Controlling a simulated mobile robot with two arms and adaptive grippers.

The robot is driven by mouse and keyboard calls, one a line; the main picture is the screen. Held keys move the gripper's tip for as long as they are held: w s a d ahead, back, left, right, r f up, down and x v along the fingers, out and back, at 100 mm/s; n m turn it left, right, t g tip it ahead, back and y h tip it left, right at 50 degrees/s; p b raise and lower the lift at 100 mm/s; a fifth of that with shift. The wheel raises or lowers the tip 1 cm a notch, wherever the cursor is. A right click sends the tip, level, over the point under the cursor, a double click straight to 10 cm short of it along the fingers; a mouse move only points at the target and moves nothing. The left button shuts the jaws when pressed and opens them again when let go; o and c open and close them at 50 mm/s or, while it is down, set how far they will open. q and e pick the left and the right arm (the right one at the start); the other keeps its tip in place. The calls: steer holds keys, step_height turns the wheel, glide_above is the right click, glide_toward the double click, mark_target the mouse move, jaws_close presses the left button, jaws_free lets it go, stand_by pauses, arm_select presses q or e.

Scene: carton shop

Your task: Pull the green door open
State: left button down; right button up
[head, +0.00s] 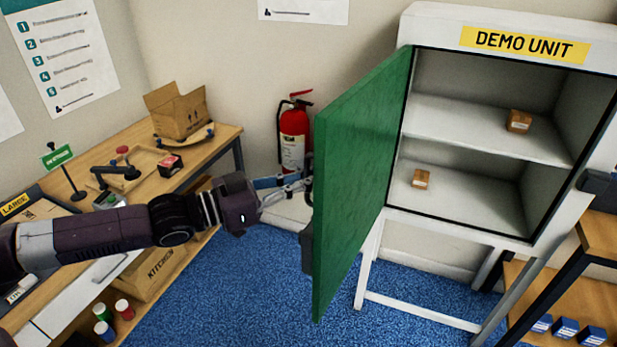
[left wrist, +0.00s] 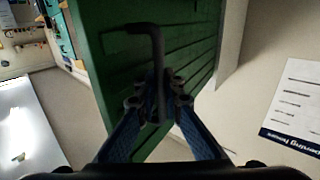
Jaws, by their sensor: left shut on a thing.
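The green door (head: 362,165) of the white cabinet (head: 435,30) labelled "DEMO UNIT" stands wide open, swung out to the left of the opening. The door also fills the middle of the left wrist view (left wrist: 195,50). Its dark bent handle (left wrist: 156,42) is on the door's outer face. My left gripper (left wrist: 158,95) is shut on the handle. In the head view my left gripper (head: 290,190) is at the door's left side, and its fingertips are partly hidden by the door edge. My right gripper is not in view.
Inside the cabinet are two small brown boxes (head: 518,121) (head: 421,179) on separate levels. A red fire extinguisher (head: 294,135) stands by the wall behind my left gripper. A wooden workbench (head: 222,137) with a carton (head: 178,112) is at left. Blue carpet (head: 240,285) is clear in front.

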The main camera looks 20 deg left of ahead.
arm_select(q)
steer(key=c, duration=2.1)
jaws_free()
steer(key=shift+a, duration=0.1)
steer(key=shift+s, duration=0.1)
steer(key=v, duration=1.2)
